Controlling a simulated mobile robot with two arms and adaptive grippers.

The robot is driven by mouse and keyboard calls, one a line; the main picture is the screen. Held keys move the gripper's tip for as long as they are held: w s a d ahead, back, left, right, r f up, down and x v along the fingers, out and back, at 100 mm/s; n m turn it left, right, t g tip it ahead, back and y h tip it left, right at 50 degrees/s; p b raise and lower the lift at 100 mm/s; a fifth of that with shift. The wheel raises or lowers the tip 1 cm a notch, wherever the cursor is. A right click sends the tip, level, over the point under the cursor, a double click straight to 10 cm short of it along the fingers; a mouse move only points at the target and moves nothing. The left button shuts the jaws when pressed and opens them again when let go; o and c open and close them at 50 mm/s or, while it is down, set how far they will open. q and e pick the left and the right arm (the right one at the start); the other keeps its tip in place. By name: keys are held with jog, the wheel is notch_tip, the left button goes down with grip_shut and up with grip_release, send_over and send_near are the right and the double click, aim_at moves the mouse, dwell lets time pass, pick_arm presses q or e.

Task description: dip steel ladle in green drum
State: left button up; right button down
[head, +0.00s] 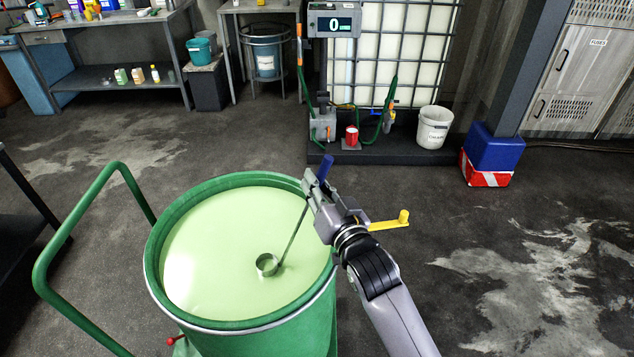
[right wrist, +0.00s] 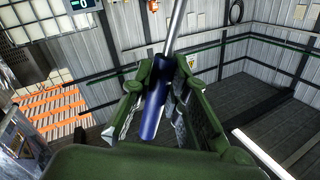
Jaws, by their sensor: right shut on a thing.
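The green drum (head: 325,300) stands open in the head view, filled almost to the rim with pale green liquid (head: 215,235). The steel ladle (head: 267,264) has its round cup at the liquid surface, right of the middle. The cup's rim and part of its wall show; how deep it sits is hard to tell. Its thin shaft slants up to my right gripper (head: 317,192), above the drum's right rim. That gripper is shut on the ladle's blue grip, seen between the fingers in the right wrist view (right wrist: 153,108). My left gripper is not in view.
A green tubular handle (head: 85,205) stands left of the drum. A yellow bar with a knob (head: 390,222) juts out right of my gripper. A white bucket (head: 434,127) and a caged tank (head: 400,55) stand behind. Floor on the right is open.

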notch_tip(320, 180, down, 4)
jog(key=b, duration=0.2)
jog(key=shift+f+b, duration=0.2)
jog(key=shift+b, duration=0.15)
dwell(0.5)
jog(key=shift+r, duration=0.2)
dwell(0.4)
notch_tip(320, 180, up, 18)
jog(key=p, duration=1.8)
dwell(1.2)
dwell(0.4)
